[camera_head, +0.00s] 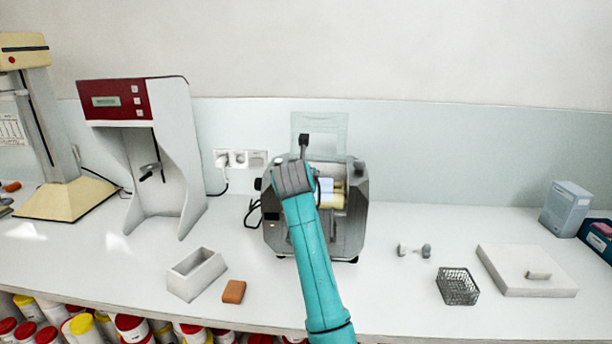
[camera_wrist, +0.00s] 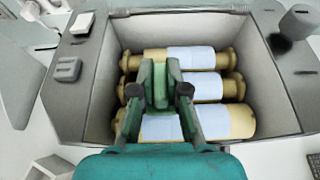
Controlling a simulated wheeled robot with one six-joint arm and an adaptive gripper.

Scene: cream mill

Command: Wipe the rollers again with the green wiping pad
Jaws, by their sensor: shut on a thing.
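The mill (camera_head: 346,232) is a grey open-topped housing in the middle of the bench. Its rollers (camera_wrist: 228,121) lie side by side in the wrist view, brass-yellow with pale bluish-white bands; they also show in the head view (camera_head: 337,200), partly behind my arm. My gripper (camera_wrist: 157,98) is over the left-middle part of the rollers, shut on the green wiping pad (camera_wrist: 160,72). The pad stands upright between the fingers and hides part of the rollers. Whether it touches them I cannot tell. In the head view my arm hides the fingers and pad.
A clear raised guard (camera_head: 332,126) stands behind the mill. An orange-brown block (camera_head: 233,292) and a white open box (camera_head: 181,287) lie front left. A dark wire basket (camera_head: 458,298) and a white slab (camera_head: 512,285) are at right. A red-and-white stand (camera_head: 182,150) is at left.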

